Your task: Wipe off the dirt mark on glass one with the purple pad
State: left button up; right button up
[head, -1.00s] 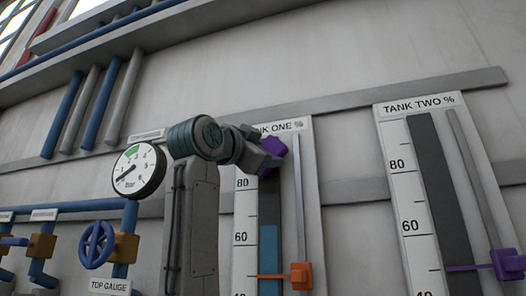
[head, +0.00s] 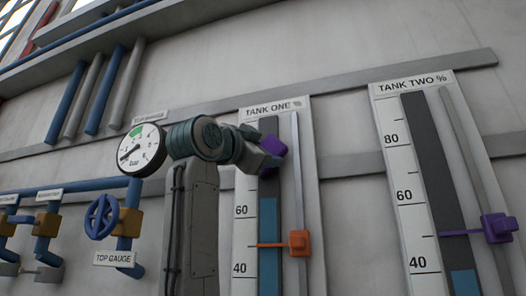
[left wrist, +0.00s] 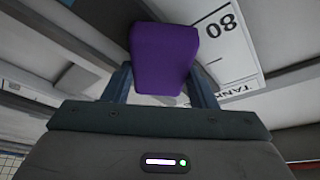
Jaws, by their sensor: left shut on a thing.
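The purple pad (head: 271,148) is held in my left gripper (head: 262,155) in front of the upper part of glass one (head: 268,222), the dark tube with blue liquid on the TANK ONE board (head: 245,258). In the left wrist view the purple pad (left wrist: 163,58) sits between the two fingers of my left gripper (left wrist: 163,85), which are shut on it. I cannot tell whether the pad touches the glass. No dirt mark can be made out; the pad and gripper hide part of the glass. My right gripper is not in view.
An orange pointer (head: 299,243) stands on the rail beside glass one. The TANK TWO board (head: 402,200) with a purple pointer (head: 496,228) is to the right. A round gauge (head: 142,150) and a blue valve wheel (head: 101,217) are left of my arm.

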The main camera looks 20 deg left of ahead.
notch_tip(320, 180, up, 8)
jog(key=p, duration=0.8)
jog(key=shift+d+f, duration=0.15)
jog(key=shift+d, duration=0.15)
dwell(1.1)
